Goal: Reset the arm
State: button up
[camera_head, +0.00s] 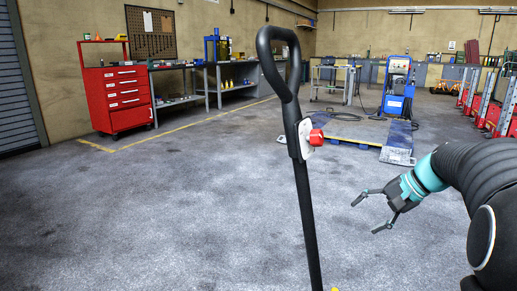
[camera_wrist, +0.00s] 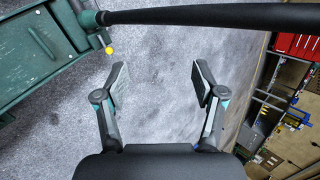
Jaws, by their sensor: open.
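My gripper (camera_head: 367,212) is at the right of the head view, at the end of my dark arm with a teal band. It is open and empty, with its fingers pointing left towards the jack handle (camera_head: 305,210). The black handle stands nearly upright, with a loop at its top and a red knob (camera_head: 316,137) on a white plate. In the wrist view the open fingers (camera_wrist: 160,82) have bare floor between them. The handle shaft (camera_wrist: 215,17) crosses the top of that view, apart from the fingers. The green jack body (camera_wrist: 35,50) is at the upper left.
A red tool cabinet (camera_head: 118,97) and grey workbenches (camera_head: 232,88) stand along the back wall. A blue machine (camera_head: 397,85) stands beside a low platform (camera_head: 352,131) at the back right. Red stands (camera_head: 505,110) are at the far right. The floor left of the handle is clear.

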jog(key=s+a+f+n+h+p, duration=0.1)
jog(key=s+a+n+h, duration=0.2)
jog(key=s, duration=0.9)
jog(key=s+a+f+n+t+h+p, duration=0.1)
jog(key=s+a+n, duration=0.4)
jog(key=s, duration=0.8)
jog(key=shift+s+a+h+p, duration=0.2)
jog(key=shift+a+h+p, duration=0.3)
jog(key=shift+a+h, duration=1.1)
